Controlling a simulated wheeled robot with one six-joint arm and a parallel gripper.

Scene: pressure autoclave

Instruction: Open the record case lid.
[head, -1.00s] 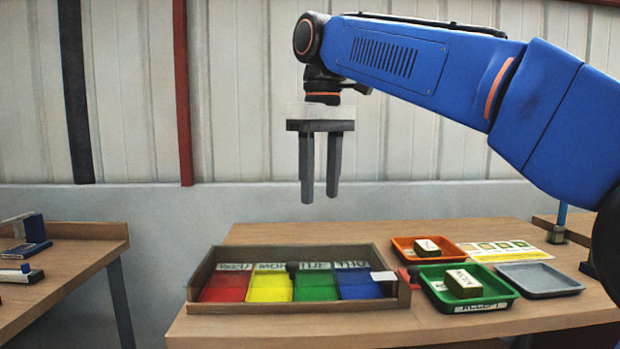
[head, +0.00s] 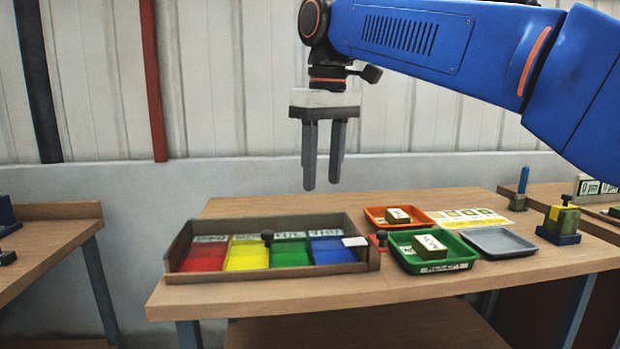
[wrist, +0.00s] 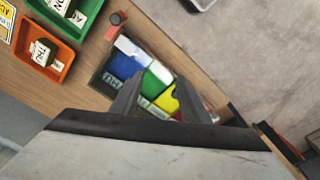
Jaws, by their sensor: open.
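The record case (head: 373,262) appears to be the shallow brown tray at the left of the wooden table, with red, yellow, green and blue sections. A white label sits at the case's right end. My gripper (head: 322,188) is open and empty, pointing down, high above and apart from the case. In the wrist view the fingers (wrist: 160,92) stand in front of the case (wrist: 108,86) and partly hide its red and yellow sections.
Right of the case are a green tray (head: 402,262) and an orange tray (head: 372,217), each holding a block, and an empty grey tray (head: 528,249). Another bench is at the left.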

